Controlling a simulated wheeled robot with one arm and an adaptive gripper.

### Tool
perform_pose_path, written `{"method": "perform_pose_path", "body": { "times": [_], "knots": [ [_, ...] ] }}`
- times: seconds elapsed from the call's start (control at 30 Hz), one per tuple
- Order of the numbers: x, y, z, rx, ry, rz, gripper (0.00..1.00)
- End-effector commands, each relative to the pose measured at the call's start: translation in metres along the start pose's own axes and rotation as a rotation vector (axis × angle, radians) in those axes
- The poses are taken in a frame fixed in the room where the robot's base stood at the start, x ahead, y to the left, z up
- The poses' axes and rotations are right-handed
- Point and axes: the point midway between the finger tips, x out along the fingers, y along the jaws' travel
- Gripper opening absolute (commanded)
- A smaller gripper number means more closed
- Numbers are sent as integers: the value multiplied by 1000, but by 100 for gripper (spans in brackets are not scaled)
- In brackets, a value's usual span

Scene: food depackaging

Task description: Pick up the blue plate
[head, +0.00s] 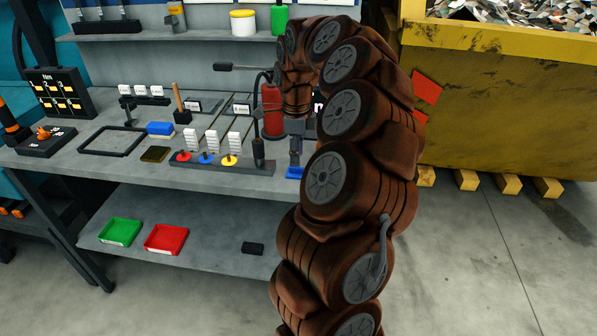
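My gripper (296,157) points down at the right end of the workbench, at the end of my brown arm. A small blue piece (294,173), which may be the blue plate, shows right at its fingertips. I cannot tell whether the gripper holds it or is only above or beside it. The fingers are too small to tell whether they are open or shut. My arm covers the area to the right of the blue piece. Another blue block (160,128) lies farther left on the bench.
A strip with red, blue and yellow knobs (206,159) and white tags lies left of my gripper. A red extinguisher (271,110) stands behind. Green (120,231) and red (166,239) trays sit on the lower shelf. A yellow container (500,110) stands at right.

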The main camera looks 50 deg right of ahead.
Motion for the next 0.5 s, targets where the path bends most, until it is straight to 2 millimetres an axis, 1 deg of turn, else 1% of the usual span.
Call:
{"method": "perform_pose_path", "body": {
  "times": [0.3,0.5],
  "knots": [
    [34,2,-3,-3,3,5,40],
    [41,2,-2,-2,1,1,40]
  ]
}}
